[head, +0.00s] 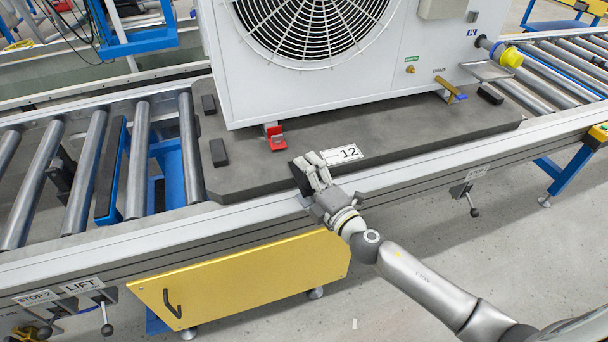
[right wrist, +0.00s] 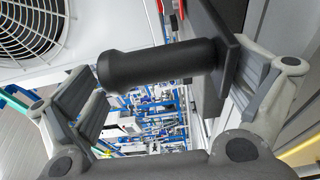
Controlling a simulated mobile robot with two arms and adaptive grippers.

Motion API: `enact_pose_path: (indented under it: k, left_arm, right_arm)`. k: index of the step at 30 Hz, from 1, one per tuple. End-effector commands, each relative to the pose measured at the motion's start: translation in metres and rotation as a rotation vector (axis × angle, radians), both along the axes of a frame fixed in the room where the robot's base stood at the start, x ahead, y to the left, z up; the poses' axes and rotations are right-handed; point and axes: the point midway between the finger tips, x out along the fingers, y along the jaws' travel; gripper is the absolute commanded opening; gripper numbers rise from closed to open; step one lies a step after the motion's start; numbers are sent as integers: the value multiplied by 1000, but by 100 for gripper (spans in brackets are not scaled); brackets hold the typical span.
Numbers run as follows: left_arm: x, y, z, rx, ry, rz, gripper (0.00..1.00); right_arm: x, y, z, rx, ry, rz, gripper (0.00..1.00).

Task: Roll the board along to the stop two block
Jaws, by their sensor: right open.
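The grey board (head: 400,149), marked 12, lies on the roller conveyor and carries a large white fan unit (head: 225,70). My right gripper (head: 311,170) is at the board's front edge, left of the 12 label. In the right wrist view, a black handle (right wrist: 155,66) on the board stands between the fingers of my open right gripper (right wrist: 165,100); it looks not clamped. A dark upright bar on a blue mount (head: 110,170) stands between the rollers left of the board; I cannot tell if it is the stop two block. My left gripper is out of view.
Bare rollers (head: 85,165) lie left of the board.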

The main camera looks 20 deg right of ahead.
Motion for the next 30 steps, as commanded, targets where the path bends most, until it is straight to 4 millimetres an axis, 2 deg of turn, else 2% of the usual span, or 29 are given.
enact_pose_path:
  k: [12, 30]
  left_arm:
    - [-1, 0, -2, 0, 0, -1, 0]
    - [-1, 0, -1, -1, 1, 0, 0]
  right_arm:
    - [6, 2, 0, 0, 1, 0, 98]
    - [7, 1, 4, 1, -8, -1, 21]
